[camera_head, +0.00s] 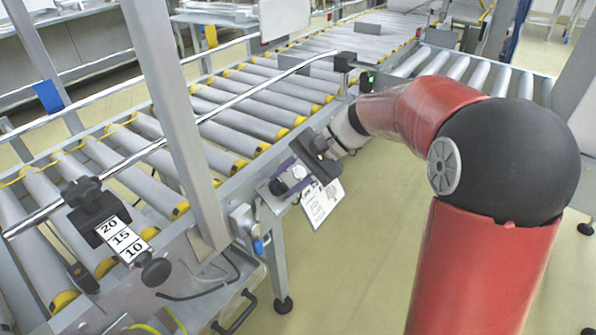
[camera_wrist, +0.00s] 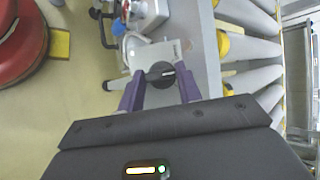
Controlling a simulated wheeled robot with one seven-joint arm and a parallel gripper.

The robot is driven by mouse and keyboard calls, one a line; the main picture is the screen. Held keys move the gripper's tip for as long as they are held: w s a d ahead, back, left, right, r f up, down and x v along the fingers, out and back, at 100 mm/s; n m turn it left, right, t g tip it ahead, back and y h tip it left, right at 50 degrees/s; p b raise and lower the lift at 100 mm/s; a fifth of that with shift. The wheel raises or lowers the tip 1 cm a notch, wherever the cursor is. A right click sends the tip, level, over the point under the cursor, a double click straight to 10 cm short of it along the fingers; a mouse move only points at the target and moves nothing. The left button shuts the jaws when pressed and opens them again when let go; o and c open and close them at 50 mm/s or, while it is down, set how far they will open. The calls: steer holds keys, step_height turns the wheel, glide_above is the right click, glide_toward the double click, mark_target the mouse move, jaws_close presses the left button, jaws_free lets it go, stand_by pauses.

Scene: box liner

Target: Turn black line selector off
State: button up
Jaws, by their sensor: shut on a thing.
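The black line selector (camera_wrist: 160,72) is a round black knob with a short white mark on its right part, on a light grey plate (camera_wrist: 172,50) at the side of the conveyor. My gripper (camera_wrist: 160,86) has purple fingers, one at each side of the knob, and is shut on it in the wrist view. In the head view my gripper (camera_head: 287,179) is at the conveyor's side rail, at the end of my red arm. There the fingers and wrist crowd the knob, and its mark cannot be made out.
A roller conveyor (camera_head: 225,155) with yellow roller ends runs along the left. A grey upright post (camera_head: 165,95) stands left of my gripper. A white printed sheet (camera_head: 320,203) hangs just below it. A blue-handled valve (camera_head: 258,245) is lower left. Bare floor (camera_head: 370,240) lies to the right.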

steer(key=shift+w+r, duration=0.1)
stand_by(0.5)
steer(key=o, duration=1)
